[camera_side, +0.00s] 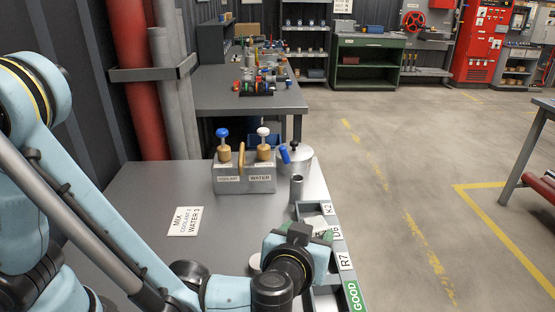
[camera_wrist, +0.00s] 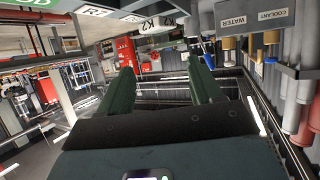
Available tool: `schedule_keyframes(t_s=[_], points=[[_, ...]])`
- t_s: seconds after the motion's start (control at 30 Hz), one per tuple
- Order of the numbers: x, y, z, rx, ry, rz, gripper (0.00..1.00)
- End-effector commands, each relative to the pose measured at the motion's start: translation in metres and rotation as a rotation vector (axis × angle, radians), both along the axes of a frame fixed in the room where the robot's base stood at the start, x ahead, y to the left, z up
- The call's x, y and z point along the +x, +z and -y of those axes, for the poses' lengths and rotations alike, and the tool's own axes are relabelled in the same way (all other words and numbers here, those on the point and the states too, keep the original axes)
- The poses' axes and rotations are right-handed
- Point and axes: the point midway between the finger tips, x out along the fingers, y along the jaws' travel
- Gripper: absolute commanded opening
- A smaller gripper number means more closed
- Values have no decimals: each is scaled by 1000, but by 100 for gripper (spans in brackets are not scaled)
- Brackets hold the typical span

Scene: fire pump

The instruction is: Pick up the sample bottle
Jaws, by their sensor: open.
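I cannot tell for certain which thing is the sample bottle. A small upright grey cylinder (camera_side: 296,190) stands at the bench's right side, in front of a wider metal pot (camera_side: 300,163) with a lid, and may be it. My gripper (camera_side: 318,236) is over the labelled trays at the right edge, nearer the camera than the cylinder and apart from it. In the wrist view my gripper (camera_wrist: 162,78) has its two green fingers spread, with nothing seen between them. Part of the tray row is hidden behind my wrist in the side view.
A metal caddy (camera_side: 245,184) holds a blue-topped and a white-topped pump, labelled coolant and water. A mix card (camera_side: 186,221) lies on the grey bench (camera_side: 140,190). Open trays with tags and a green GOOD label (camera_side: 354,297) line the right edge. The bench's left middle is clear.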

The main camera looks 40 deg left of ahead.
Motion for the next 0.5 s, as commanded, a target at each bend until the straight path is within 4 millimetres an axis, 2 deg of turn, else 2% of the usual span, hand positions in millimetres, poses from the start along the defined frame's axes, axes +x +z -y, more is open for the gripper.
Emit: schedule_keyframes(t_s=[0.33, 0.5], points=[[42, -19, -18, -3, 5, 8, 65], [56, -25, -24, -2, 2, 6, 65]])
